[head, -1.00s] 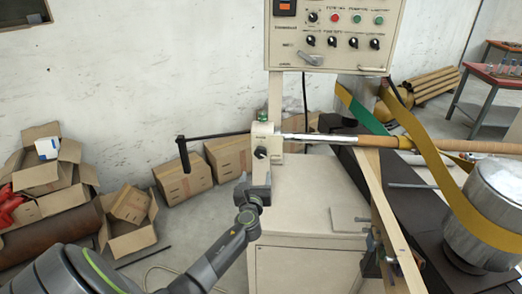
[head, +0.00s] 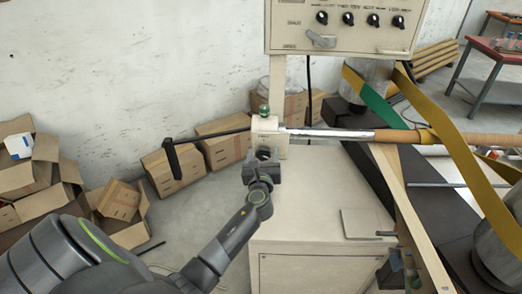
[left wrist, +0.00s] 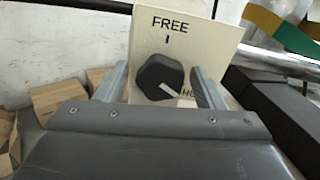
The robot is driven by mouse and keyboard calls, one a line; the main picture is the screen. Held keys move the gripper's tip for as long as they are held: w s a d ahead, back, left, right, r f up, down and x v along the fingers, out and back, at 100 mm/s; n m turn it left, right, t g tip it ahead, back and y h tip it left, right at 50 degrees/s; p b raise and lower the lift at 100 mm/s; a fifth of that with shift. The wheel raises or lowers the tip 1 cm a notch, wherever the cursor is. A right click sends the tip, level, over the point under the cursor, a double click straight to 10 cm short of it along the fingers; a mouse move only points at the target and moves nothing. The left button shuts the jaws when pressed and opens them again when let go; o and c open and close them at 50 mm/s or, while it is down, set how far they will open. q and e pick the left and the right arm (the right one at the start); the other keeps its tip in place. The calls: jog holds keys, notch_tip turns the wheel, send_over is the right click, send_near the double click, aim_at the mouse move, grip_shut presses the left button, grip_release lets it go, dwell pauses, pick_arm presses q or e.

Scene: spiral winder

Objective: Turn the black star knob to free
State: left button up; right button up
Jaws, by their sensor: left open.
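The black star knob (left wrist: 160,77) sits on a cream plate (left wrist: 205,35) in the left wrist view. The plate reads FREE above the knob, with a short tick under the word. A second label at lower right is partly hidden and starts with "HO". The knob's white pointer aims at lower right, toward that label. My left gripper (left wrist: 159,69) is open, with one finger on each side of the knob and visible space beside it. In the head view, the left gripper (head: 262,172) is just below and in front of the knob (head: 263,153). My right gripper is out of view.
A long shaft (head: 330,134) runs right from the knob's housing, and a black crank handle (head: 173,160) sticks out left. A control panel (head: 345,25) is above. A cream cabinet (head: 315,225) stands below, and cardboard boxes (head: 175,172) lie on the floor at left.

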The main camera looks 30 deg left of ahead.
pick_arm(q)
jog(key=shift+d+r, duration=0.1)
jog(key=shift+d, duration=0.05)
jog(key=shift+s, duration=0.1)
jog(key=shift+c, duration=0.8)
jog(key=c, duration=0.8)
